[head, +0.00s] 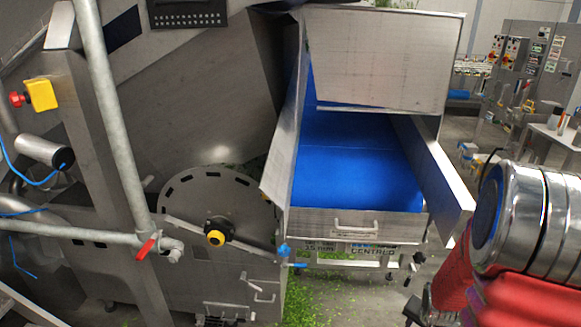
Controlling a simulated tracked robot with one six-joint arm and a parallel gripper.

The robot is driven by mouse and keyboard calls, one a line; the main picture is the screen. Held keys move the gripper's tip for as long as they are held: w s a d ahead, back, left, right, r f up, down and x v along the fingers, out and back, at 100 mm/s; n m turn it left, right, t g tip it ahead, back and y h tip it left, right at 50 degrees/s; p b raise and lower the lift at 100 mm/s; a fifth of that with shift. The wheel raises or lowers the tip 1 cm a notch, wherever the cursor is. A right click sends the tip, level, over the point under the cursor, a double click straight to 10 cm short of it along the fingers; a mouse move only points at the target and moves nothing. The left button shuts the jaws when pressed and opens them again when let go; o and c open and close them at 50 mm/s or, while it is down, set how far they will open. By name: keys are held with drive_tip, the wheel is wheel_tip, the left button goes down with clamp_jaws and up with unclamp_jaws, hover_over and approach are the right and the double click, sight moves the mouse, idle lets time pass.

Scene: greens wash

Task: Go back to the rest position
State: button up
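My arm's chrome and red links fill the right edge of the head view, close to the camera. The gripper at its end cannot be made out, so its fingers and anything between them are hidden. The arm is to the right of a steel machine with a blue conveyor belt (355,178), and a gap of floor shows between them at the top.
A steel side flap (436,165) sticks out toward my arm. A handled front panel (352,224) closes the belt's near end. Green scraps (312,298) litter the floor below. Galvanised pipes (112,120) and a yellow-and-red emergency button (38,96) are at left.

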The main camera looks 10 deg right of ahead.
drive_tip(key=s+a+r+n+t+y, duration=0.1)
drive_tip(key=s+a+r+n, duration=0.2)
drive_tip(key=a+r, duration=0.6)
drive_tip(key=s+a+r+n, duration=0.3)
drive_tip(key=a+r+n, duration=0.1)
drive_tip(key=a+r, duration=0.6)
drive_tip(key=s+a+r+n+t+y, duration=0.1)
drive_tip(key=s+a+r+n, duration=0.2)
drive_tip(key=a+r, duration=0.6)
drive_tip(key=shift+a+r+n+t+y, duration=0.35)
drive_tip(key=shift+r+n, duration=0.15)
drive_tip(key=shift+r, duration=0.1)
idle(4.6)
